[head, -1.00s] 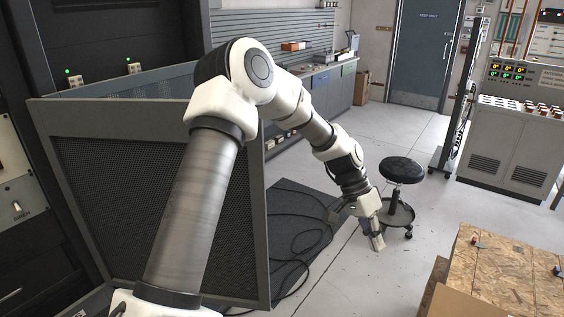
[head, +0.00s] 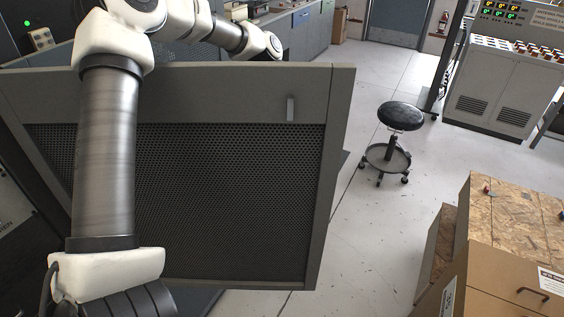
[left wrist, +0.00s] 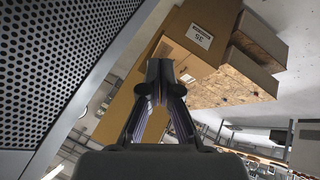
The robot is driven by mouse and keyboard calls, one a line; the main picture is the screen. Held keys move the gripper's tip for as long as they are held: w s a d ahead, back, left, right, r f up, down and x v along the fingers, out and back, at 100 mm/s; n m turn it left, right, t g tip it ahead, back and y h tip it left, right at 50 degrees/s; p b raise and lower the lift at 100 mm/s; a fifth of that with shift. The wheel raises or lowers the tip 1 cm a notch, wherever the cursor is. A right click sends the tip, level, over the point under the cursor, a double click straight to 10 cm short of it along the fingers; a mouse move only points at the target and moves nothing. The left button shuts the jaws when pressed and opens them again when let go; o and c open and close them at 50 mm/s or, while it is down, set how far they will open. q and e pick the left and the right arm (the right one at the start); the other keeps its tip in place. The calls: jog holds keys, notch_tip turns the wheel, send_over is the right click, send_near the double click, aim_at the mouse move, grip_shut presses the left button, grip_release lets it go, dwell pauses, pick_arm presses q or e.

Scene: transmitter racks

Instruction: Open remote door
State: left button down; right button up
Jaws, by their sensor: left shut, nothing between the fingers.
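The door is a dark grey framed panel with perforated mesh (head: 230,190), standing swung out across the left half of the head view. A small upright handle (head: 290,108) is near its upper right corner. My left arm passes over the door's top edge, and its far end drops behind the panel, so the gripper is hidden in the head view. In the left wrist view, my left gripper (left wrist: 160,70) is shut and empty. The perforated mesh (left wrist: 50,60) fills the left of that view, apart from the fingers. My right gripper is in neither view.
A black stool (head: 400,116) stands right of the door on open pale floor. Wooden crates (head: 510,230) stand at the lower right; they also show in the wrist view (left wrist: 220,85). A control console (head: 505,85) is at the back right.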

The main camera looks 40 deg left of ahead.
aim_at(320, 195)
pick_arm(q)
jog(key=s+d+f+p, duration=0.1)
jog(key=d+f+p, duration=0.1)
jog(key=d, duration=0.1)
jog(key=s+d+f+p, duration=0.1)
jog(key=d+f+p, duration=0.1)
jog(key=d+f, duration=0.1)
jog(key=s+d+f+p, duration=0.2)
jog(key=d, duration=0.1)
jog(key=shift+d+f, duration=0.35)
jog(key=shift+d, duration=0.05)
jog(key=shift+a, duration=0.1)
jog(key=shift+w+f, duration=0.1)
jog(key=shift+w, duration=0.05)
